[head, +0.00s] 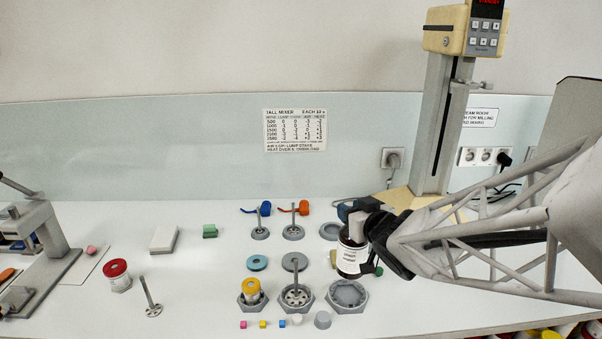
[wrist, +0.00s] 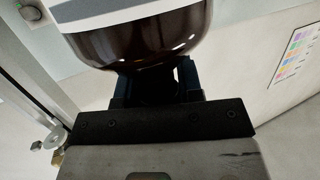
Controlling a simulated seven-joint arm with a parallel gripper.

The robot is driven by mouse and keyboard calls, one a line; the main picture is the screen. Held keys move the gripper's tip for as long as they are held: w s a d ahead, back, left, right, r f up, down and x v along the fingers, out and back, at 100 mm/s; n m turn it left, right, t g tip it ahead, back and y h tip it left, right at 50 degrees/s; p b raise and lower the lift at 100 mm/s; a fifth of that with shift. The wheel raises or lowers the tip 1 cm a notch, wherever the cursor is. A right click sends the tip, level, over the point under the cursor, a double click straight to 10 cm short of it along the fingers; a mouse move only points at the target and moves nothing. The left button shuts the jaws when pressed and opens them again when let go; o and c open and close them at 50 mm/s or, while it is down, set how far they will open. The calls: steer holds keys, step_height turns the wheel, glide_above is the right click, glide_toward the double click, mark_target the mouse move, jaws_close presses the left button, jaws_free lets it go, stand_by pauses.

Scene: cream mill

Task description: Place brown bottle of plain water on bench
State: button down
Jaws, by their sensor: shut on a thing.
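The brown bottle (head: 348,259) with a white label stands out at the right of the bench, in front of the tall mixer's foot. My gripper (head: 359,228) is shut on the bottle and reaches in from the right. In the wrist view the brown bottle (wrist: 150,40) fills the top of the picture, with its pale label band above the dark glass. The bench (head: 200,270) is a pale, wide top. I cannot tell whether the bottle's base touches the bench.
A tall mixer (head: 437,130) stands behind my gripper. Grey hexagonal holders (head: 347,296) are just in front of the bottle. A red-lidded jar (head: 117,275), a white block (head: 164,239) and a press (head: 45,250) are to the left.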

mark_target(359, 248)
steer(key=shift+s+a+y, duration=0.25)
steer(key=shift+s+y, duration=0.05)
steer(key=shift+s, duration=0.5)
steer(key=shift+f, duration=3.7)
steer(key=c, duration=0.7)
jaws_free()
steer(key=shift+s, duration=0.1)
steer(key=shift+v, duration=3.85)
steer(key=shift+d+r, duration=0.1)
steer(key=shift+r, duration=0.05)
